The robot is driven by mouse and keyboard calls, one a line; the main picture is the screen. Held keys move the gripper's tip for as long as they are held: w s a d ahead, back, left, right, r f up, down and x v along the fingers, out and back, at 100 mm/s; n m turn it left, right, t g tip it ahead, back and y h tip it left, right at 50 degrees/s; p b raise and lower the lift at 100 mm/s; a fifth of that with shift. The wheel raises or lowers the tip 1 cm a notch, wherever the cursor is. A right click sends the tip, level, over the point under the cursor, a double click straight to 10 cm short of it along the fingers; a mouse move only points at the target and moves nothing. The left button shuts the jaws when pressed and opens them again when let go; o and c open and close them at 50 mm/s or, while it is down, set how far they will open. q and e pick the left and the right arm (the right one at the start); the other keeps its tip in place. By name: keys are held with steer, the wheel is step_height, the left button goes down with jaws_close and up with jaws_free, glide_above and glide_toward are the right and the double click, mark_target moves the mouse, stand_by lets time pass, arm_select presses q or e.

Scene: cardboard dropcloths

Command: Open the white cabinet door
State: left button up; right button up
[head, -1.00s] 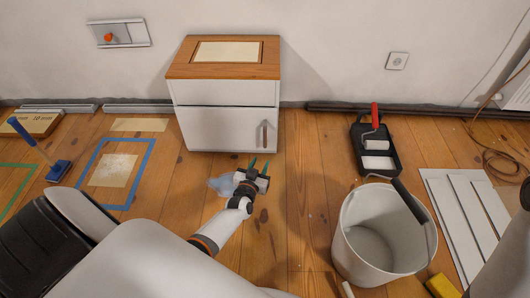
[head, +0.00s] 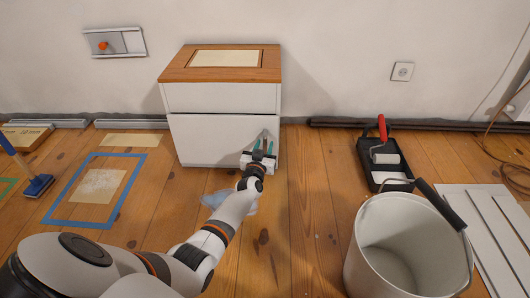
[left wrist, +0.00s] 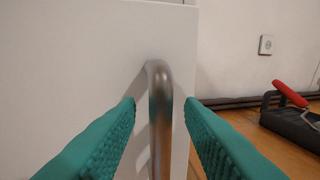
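The white cabinet (head: 222,97) with a wooden top stands against the wall in the head view. Its white door (head: 205,140) is closed, below a drawer front. My left gripper (head: 263,145) is in front of the right side of the door and hides the handle in the head view. In the left wrist view the metal bar handle (left wrist: 160,115) stands upright between the two green fingers (left wrist: 162,120). The fingers are open, one on each side of the handle, with gaps to it. My right gripper is not in view.
A white bucket (head: 385,255) stands on the floor at the right. A paint tray (head: 393,182) with a red-handled roller (head: 383,133) lies behind it. White boards (head: 480,215) lie at far right. The floor between cabinet and bucket is clear.

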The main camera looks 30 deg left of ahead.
arm_select(q)
steer(key=shift+b+x, duration=0.3)
steer(key=shift+x, duration=0.5)
steer(key=shift+c, duration=0.3)
jaws_close()
steer(key=shift+s, duration=0.1)
